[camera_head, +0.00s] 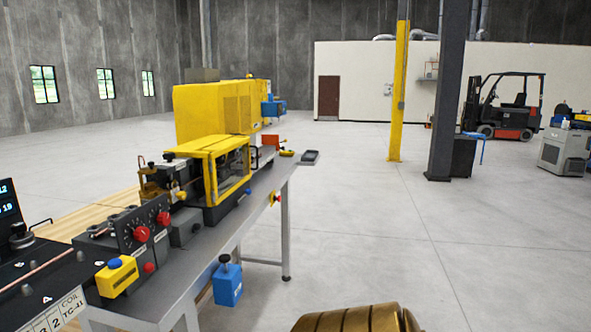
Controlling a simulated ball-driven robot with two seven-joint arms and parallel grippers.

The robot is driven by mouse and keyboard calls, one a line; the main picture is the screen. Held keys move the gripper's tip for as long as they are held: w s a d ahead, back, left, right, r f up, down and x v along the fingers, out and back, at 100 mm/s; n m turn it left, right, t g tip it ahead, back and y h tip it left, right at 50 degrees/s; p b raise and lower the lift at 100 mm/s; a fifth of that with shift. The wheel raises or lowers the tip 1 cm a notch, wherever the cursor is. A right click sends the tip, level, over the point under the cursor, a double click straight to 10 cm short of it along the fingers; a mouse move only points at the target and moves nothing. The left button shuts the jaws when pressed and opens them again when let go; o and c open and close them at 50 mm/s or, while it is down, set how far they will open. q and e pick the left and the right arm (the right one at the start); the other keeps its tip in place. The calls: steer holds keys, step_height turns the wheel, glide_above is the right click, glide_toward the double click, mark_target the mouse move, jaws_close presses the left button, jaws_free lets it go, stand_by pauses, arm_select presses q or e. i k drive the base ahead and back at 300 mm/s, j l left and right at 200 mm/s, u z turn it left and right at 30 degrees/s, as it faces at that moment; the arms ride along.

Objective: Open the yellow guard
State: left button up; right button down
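The yellow guard (213,147) is a yellow frame with clear side panels. It sits over the machine on the long grey workbench (262,197), left of the picture's middle, and looks closed. Neither of my grippers shows in this view, and nothing of mine is seen touching the guard.
A control box with red knobs (141,234), a yellow box with a blue button (116,276) and a larger yellow machine (213,110) share the bench. A blue box (227,284) hangs at its front edge. A ridged brass-coloured shape (358,319) shows at the bottom. Floor right of the bench is clear.

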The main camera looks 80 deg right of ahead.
mark_target(220, 149)
steer(key=z, duration=2.1)
steer(key=i+l, duration=0.35)
steer(key=i, duration=0.2)
steer(key=i+l, duration=0.3)
steer(key=i, duration=0.2)
steer(key=i+l, duration=0.35)
steer(key=i, duration=0.2)
steer(key=i+l+z, duration=0.1)
steer(key=i+l, duration=0.25)
steer(key=i, duration=0.15)
